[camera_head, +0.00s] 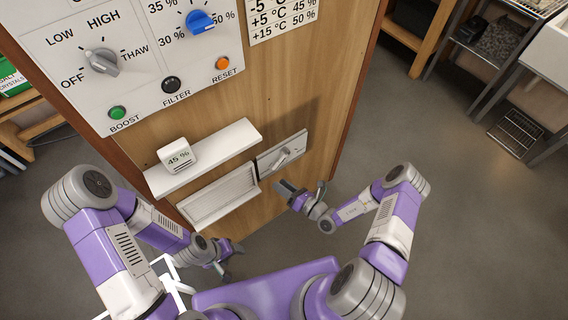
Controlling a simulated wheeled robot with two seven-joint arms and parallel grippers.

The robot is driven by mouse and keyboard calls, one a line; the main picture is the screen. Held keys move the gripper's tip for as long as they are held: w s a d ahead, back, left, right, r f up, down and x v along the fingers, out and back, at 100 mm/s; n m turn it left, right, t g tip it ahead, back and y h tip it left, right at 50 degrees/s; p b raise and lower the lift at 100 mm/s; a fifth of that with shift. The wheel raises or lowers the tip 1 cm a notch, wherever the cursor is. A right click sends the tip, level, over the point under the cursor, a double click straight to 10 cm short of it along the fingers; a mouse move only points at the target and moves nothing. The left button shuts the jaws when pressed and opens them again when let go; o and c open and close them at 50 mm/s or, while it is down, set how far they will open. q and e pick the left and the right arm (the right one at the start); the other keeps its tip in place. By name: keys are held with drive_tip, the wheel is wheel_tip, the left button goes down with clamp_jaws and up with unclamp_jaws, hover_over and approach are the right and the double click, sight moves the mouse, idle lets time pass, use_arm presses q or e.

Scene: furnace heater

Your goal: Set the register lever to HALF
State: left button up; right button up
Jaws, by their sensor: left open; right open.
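The register lever (286,156) is a small light-grey handle on a metal plate (266,165), low on the right part of the wooden cabinet front. It is tilted, and any position marks on the plate are too small to read. My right gripper (296,187) is open just below and in front of the lever plate, apart from the lever as far as I can tell. My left gripper (229,262) is open and low, below the louvred vent and well away from the lever.
A white louvred register vent (219,196) sits left of the lever plate. A control panel (140,55) with knobs and buttons is higher up.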

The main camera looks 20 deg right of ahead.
drive_tip(key=w+d+m+t+h, duration=0.3)
drive_tip(key=d+m+h, duration=0.1)
drive_tip(key=d, duration=0.1)
drive_tip(key=b+x, duration=0.1)
drive_tip(key=x, duration=0.5)
drive_tip(key=shift+w+f, duration=0.35)
drive_tip(key=shift+f, duration=0.1)
clamp_jaws()
